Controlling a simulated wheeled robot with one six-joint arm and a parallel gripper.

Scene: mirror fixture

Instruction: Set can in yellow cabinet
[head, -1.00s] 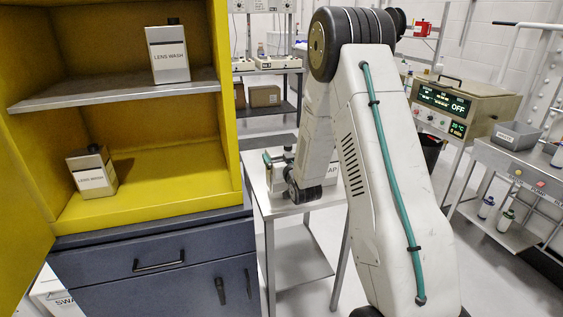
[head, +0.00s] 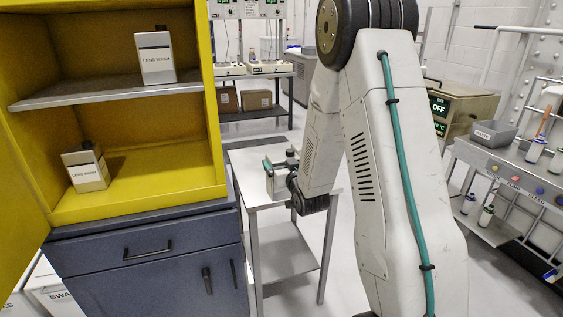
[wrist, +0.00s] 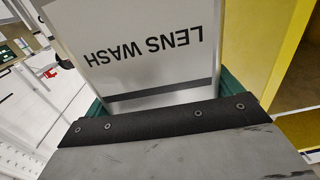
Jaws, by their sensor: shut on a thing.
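My gripper (wrist: 165,112) has green fingers and is shut on a white can labelled LENS WASH (wrist: 150,45), which fills the middle of the wrist view with its label upside down. In the head view my gripper (head: 276,168) is over the small steel table, right of the yellow cabinet, with the held can (head: 280,184) partly hidden by my arm. The yellow cabinet (head: 150,200) stands open at left. One LENS WASH can (head: 156,57) stands on its grey shelf (head: 110,92), and another (head: 86,168) stands on its yellow floor. The cabinet's edge (wrist: 270,60) shows at right in the wrist view.
The open yellow door (head: 20,200) is at the far left. A blue-grey drawer unit (head: 150,262) supports the cabinet. The steel table (head: 262,196) is close beside it. A cart with bottles (head: 520,180) stands at right.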

